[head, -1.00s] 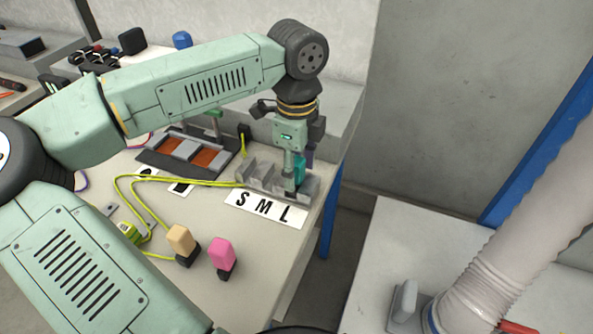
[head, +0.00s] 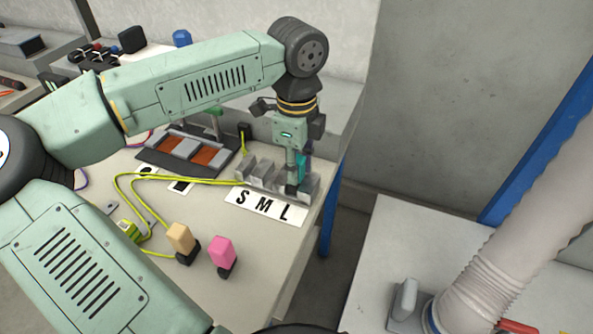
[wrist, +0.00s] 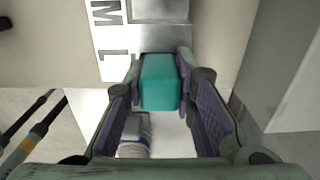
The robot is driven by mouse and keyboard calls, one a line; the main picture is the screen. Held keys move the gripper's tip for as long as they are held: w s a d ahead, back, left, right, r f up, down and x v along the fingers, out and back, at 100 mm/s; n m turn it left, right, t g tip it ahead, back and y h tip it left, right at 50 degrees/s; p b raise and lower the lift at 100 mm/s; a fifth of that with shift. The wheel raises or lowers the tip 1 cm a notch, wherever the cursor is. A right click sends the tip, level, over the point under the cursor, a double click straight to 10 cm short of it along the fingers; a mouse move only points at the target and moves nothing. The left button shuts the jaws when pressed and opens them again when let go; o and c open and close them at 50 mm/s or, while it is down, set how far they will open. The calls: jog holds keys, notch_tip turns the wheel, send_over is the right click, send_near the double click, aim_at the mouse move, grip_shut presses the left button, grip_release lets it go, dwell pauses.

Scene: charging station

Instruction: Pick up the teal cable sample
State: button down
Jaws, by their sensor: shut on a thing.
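The teal cable sample (wrist: 159,84) is a small teal block seen between my gripper's two fingers in the wrist view. In the head view a strip of the teal sample (head: 302,167) shows beside the fingers. My gripper (head: 297,180) points down at the right end of the grey slotted holder (head: 262,177), by the letter L. In the wrist view my gripper (wrist: 160,90) has its purple-padded fingers on both sides of the teal sample. The sample's lower end is hidden, so I cannot tell whether it touches the holder.
A white strip lettered S M L (head: 264,206) lies before the holder. A yellow-green cable (head: 160,181) runs left of it. A tan block (head: 181,239) and a pink block (head: 222,252) stand on black bases nearer the front. A tray with orange-brown panels (head: 205,155) sits behind.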

jog(key=shift+r, duration=0.65)
notch_tip(320, 180, up, 3)
jog(key=shift+f+p, duration=0.2)
jog(key=shift+p, duration=0.5)
jog(key=s+a+b, duration=0.1)
jog(key=s+a, duration=0.1)
jog(key=s, duration=0.5)
jog(key=s+a+r+b, duration=0.1)
jog(key=s+a, duration=0.1)
jog(key=s, duration=0.6)
jog(key=shift+a, duration=0.4)
